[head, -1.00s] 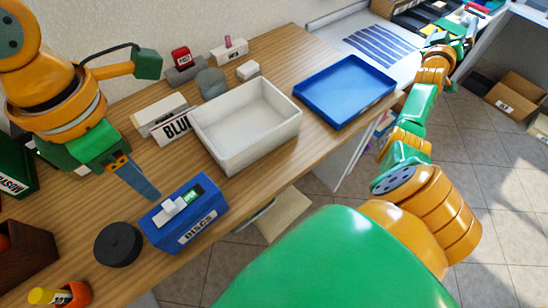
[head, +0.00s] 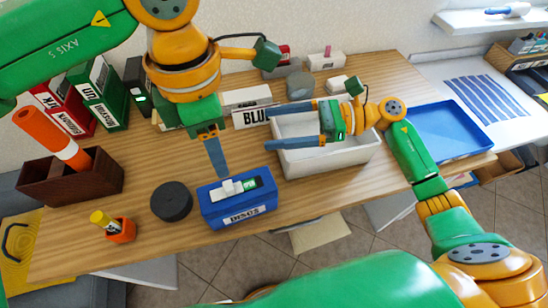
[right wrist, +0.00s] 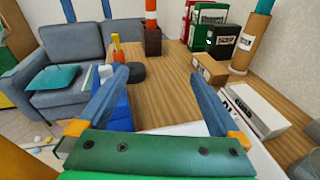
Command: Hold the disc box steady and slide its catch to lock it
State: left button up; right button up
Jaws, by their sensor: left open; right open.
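The blue disc box (head: 237,211), labelled DISCS, stands near the table's front edge. Its white catch (head: 226,189) lies on top, beside a green patch. My left gripper (head: 217,174) points down just behind the box, its fingers seen edge-on, with no clear contact. My right gripper (head: 268,129) is open and empty above the white bin, its fingers pointing left, behind and to the right of the box.
A black round disc (head: 171,201) lies left of the box. The white bin (head: 330,163) is close on its right, with a blue tray (head: 447,132) beyond. A yellow-topped item stands in an orange cup (head: 120,231). Binders (head: 98,92) stand at the back left.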

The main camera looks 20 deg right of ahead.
aim_at(264, 181)
jog(key=s+a+f+n+g, duration=0.1)
jog(key=s, duration=0.1)
jog(key=s+a+f+n+g+h, duration=0.1)
jog(key=s+f+n+g, duration=0.1)
jog(key=s, duration=0.1)
jog(key=s+a+f+n+g+h, duration=0.1)
jog(key=s+f+n+g, duration=0.1)
jog(key=shift+s+a+f, duration=0.15)
jog(key=shift+s+a, duration=0.1)
jog(key=shift+a, duration=0.05)
jog(key=shift+w+d+f+h, duration=0.1)
jog(key=shift+f+h, duration=0.2)
jog(key=shift+f, duration=0.05)
jog(key=x, duration=0.7)
jog(key=shift+w, duration=0.1)
